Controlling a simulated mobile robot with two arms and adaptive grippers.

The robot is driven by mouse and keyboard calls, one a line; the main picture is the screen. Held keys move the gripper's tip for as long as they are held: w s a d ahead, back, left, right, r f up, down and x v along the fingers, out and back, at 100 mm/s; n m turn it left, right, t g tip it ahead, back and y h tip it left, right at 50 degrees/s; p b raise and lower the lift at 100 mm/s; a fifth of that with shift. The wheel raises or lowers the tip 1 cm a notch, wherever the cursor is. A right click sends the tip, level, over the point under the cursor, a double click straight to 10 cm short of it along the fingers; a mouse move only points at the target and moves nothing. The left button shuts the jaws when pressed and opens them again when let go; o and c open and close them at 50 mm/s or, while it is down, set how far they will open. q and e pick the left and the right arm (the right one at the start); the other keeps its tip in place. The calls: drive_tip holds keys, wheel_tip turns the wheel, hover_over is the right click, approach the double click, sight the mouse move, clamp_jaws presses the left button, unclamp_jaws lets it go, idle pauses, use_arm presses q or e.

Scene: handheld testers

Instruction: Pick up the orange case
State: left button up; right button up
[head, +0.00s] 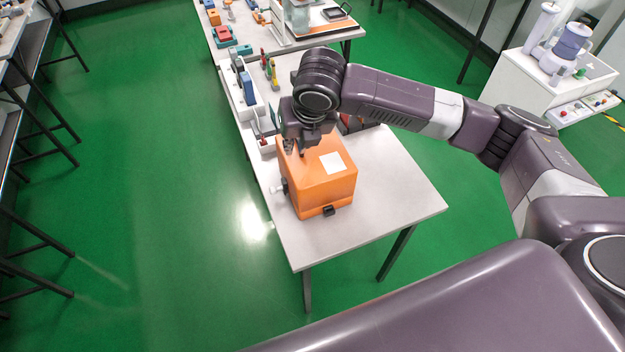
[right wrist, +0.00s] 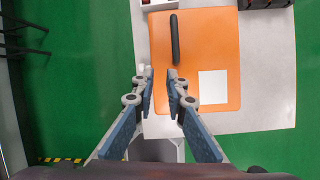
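The orange case (head: 322,190) stands on the near part of the white table, with a white label on its top and a dark latch low on its near side. My right gripper (head: 302,150) is over the far left part of its top. The right wrist view shows the case (right wrist: 215,50) from above, with a black bar handle (right wrist: 175,40) on it. The two fingers of my right gripper (right wrist: 160,76) are apart with nothing between them; the handle lies ahead of the tips, nearer the right finger. My left gripper is out of view.
The white table (head: 385,195) is bare to the right of the case. Behind it stand a grey bin (head: 243,95) and small hand tools (head: 270,72). A second table with parts is farther back. A white cabinet (head: 545,85) with bottles stands at the right.

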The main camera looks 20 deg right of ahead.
drive_tip(key=shift+n+h, duration=0.3)
drive_tip(key=shift+n, duration=0.5)
drive_tip(key=w+f, duration=0.1)
drive_tip(key=w+d+f+p, duration=0.1)
drive_tip(key=f, duration=0.1)
drive_tip(key=w+d+f+p, duration=0.1)
drive_tip(key=shift+d+f, duration=0.15)
drive_tip(key=shift+w+f, duration=0.25)
drive_tip(key=shift+f, duration=0.3)
clamp_jaws()
drive_tip(key=shift+w+r, duration=0.1)
drive_tip(key=shift+r, duration=0.15)
